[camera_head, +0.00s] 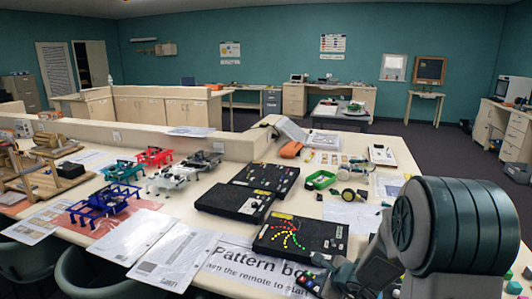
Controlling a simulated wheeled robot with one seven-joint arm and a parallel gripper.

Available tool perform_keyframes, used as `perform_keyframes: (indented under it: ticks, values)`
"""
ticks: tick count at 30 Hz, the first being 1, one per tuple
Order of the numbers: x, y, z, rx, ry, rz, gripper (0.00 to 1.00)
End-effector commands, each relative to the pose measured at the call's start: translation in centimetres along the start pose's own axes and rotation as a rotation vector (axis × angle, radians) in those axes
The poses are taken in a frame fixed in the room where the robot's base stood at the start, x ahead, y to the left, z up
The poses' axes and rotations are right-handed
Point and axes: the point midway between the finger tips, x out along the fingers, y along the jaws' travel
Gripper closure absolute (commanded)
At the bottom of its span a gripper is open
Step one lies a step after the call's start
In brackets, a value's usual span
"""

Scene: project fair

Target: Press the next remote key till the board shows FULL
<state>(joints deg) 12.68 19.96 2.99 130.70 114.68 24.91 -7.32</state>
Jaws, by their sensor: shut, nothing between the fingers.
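The black pattern board (262,247) lies on the white table, with red, yellow and green lights lit in a branching fan on its face. I cannot read any word such as FULL on it. A small dark remote with coloured keys (309,284) lies in front of the board, over the printed "Pattern board" sheet. My gripper (322,266) is shut and empty, low beside the remote at its upper right. I cannot tell whether its tip touches a key. My arm covers the table to the right of the remote.
Two more black boards (235,202) lie behind the lit one. A green frame (320,180) and small wheeled parts are behind to the right. Red, white and blue drone-like frames (103,206) stand on the left. Papers (178,262) cover the front left.

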Motion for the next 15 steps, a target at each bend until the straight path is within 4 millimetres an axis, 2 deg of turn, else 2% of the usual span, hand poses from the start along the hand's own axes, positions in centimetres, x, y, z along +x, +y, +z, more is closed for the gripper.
perform_keyframes:
  ticks: [3, 15]
  values:
    - [-1.2, -0.9, 0.9, -0.002, -0.001, -0.002, 1.00]
    - [-3.7, -2.7, 2.7, 0.000, -0.001, -0.001, 1.00]
